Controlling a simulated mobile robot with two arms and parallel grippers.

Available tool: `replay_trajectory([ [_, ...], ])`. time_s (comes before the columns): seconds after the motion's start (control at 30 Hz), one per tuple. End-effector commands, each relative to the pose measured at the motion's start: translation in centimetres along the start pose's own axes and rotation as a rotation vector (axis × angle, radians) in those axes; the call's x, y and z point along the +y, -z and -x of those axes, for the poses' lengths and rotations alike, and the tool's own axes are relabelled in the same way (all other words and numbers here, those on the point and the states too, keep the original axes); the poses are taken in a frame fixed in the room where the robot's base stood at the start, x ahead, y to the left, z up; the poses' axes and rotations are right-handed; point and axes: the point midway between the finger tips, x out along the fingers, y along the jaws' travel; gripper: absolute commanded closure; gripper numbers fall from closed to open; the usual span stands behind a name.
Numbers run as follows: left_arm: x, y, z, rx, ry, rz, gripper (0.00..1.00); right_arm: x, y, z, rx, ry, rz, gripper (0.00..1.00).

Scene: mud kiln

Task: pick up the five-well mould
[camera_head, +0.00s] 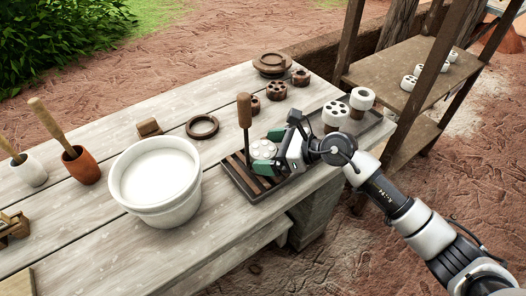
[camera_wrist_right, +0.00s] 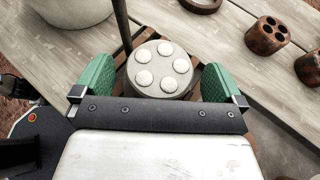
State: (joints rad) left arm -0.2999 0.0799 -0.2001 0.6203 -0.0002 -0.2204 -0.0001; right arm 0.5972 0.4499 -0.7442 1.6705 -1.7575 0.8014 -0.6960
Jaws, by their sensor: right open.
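The five-well mould (camera_head: 262,149) is a pale grey round block with a ring of several white discs on its top, apparently filled wells. It stands on a dark slatted rack (camera_head: 236,177) near the table's front edge. My right gripper (camera_head: 272,151) is open around it, with one green finger pad on each side. In the right wrist view the mould (camera_wrist_right: 160,68) sits between the two open pads (camera_wrist_right: 160,80), with a visible gap on both sides. Its lower part is hidden by the gripper body. My left gripper is not in view.
A wooden-handled tool (camera_head: 244,111) stands upright close beside the mould. A large white bucket (camera_head: 157,185) is left of the rack. Brown holed moulds (camera_head: 277,90) and a dark ring (camera_head: 202,126) lie behind. A tray with white-topped moulds (camera_head: 335,112) is to the right.

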Motion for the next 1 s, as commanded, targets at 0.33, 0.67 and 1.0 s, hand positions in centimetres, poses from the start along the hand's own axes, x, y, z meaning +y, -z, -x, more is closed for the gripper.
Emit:
replay_trajectory([
  [0.33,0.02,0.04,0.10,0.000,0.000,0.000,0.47,-0.04,0.08,-1.47,0.000,0.001,0.000,0.00],
  [0.67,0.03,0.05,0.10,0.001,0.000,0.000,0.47,-0.04,0.10,-1.44,0.000,0.001,-0.001,0.44],
  [1.0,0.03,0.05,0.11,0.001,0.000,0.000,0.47,-0.07,-0.04,-1.38,-0.001,0.002,-0.001,0.57],
])
